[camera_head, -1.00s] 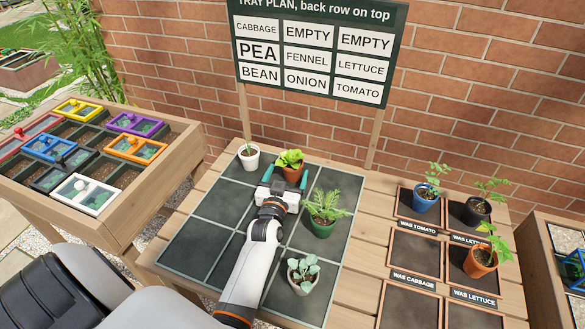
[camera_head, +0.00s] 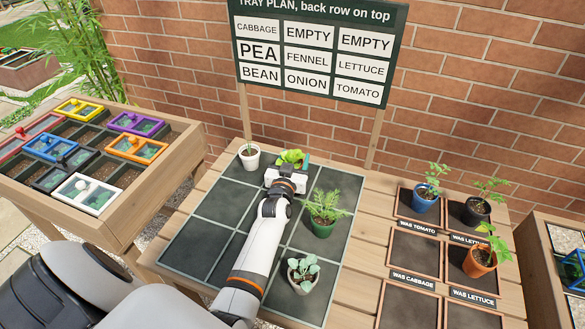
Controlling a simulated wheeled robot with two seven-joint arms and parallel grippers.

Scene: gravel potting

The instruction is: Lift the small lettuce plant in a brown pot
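The small lettuce plant (camera_head: 292,155) stands at the back of the dark tray (camera_head: 192,240), in the middle of its back row. Its leaves show above my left gripper (camera_head: 290,166), and its pot is hidden behind the gripper. My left arm reaches over the tray from the front. The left gripper is right up at the lettuce, with a bit of green fingertip at the right of the leaves. I cannot see whether the fingers are closed on the pot. My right gripper is out of view.
A white pot (camera_head: 249,162) with a seedling stands just left of the lettuce. A fern-like plant in a green pot (camera_head: 321,228) and a pale pot (camera_head: 300,281) stand right of my arm. Blue (camera_head: 425,203), black (camera_head: 475,212) and orange (camera_head: 479,262) pots stand farther right.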

